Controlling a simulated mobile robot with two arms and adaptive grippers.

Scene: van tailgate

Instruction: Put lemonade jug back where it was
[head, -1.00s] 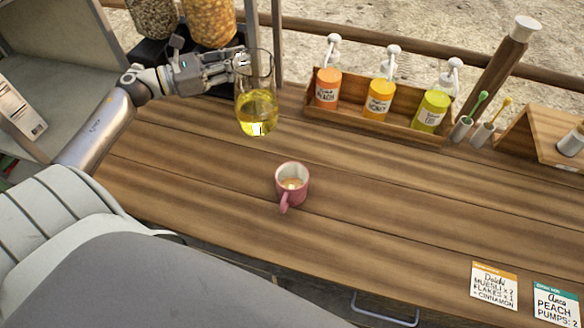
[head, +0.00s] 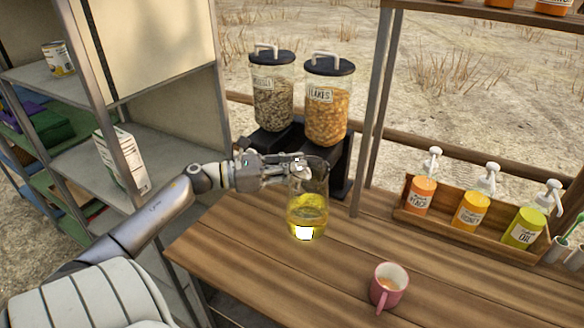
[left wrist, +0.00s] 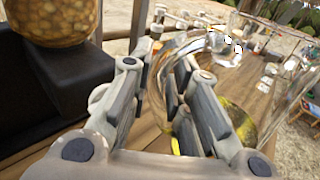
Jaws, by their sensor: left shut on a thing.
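The lemonade jug (head: 308,212) is clear glass with yellow liquid in its lower part. My left gripper (head: 298,165) is shut on it near the top, at its left side. The jug is upright over the left part of the wooden counter (head: 235,235); I cannot tell whether its base touches the wood. In the left wrist view, the jug (left wrist: 285,85) shows at the right, with its clear handle between the fingers of the left gripper (left wrist: 190,105). My right gripper is not in view.
Two cereal dispensers, muesli (head: 273,95) and flakes (head: 327,105), stand behind the gripper. A pink mug (head: 388,288) stands front right. A wooden rack (head: 440,228) holds pump bottles. A metal shelf (head: 160,200) stands left. Counter between jug and mug is clear.

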